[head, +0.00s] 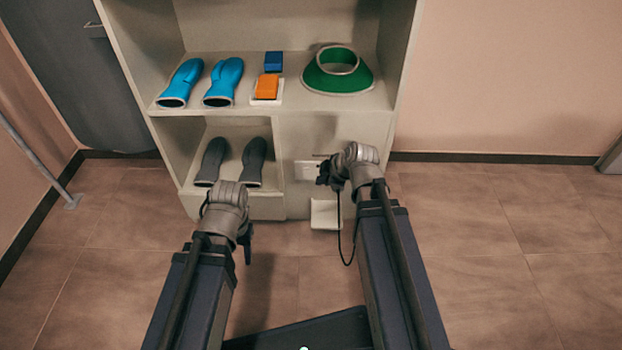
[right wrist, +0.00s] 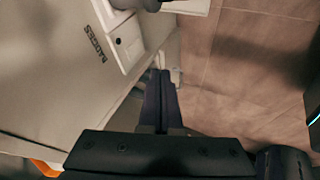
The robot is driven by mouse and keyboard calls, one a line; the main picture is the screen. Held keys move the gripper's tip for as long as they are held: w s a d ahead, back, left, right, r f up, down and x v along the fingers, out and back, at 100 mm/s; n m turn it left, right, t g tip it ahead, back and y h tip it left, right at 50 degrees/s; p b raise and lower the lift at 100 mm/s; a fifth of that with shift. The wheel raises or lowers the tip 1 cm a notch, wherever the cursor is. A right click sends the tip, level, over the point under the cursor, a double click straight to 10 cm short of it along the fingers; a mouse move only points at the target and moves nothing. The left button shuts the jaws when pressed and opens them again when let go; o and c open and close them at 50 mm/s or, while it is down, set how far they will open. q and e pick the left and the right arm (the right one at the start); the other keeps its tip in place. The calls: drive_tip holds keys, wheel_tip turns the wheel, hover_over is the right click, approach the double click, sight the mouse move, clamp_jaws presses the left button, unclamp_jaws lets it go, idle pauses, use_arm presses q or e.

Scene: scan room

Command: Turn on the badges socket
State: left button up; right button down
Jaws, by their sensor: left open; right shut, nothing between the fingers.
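The word BADGES is printed on the cabinet face beside a white socket plate (right wrist: 128,48) in the right wrist view. The plate has a small dark round spot (right wrist: 118,41), and a dark object sits at its far end, cut off by the frame's top. In the head view the socket plate (head: 304,170) is on the lower cabinet front, partly hidden by my right gripper (head: 326,174). In the right wrist view the right gripper's fingers (right wrist: 160,74) are shut and empty, beside the plate; contact cannot be told. My left gripper (head: 247,244) is open and empty, low before the cabinet.
Floor right is clear.

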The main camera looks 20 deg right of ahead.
sight(307, 173)
drive_tip(key=shift+f, duration=0.15)
drive_tip(key=w+a+f+b, duration=0.1)
drive_tip(key=w+f+b, duration=0.7)
drive_tip(key=w, duration=0.1)
drive_tip(key=shift+f+b, duration=0.2)
drive_tip(key=shift+b, duration=0.15)
drive_tip(key=shift+w+f, duration=0.1)
drive_tip(key=shift+w, duration=0.2)
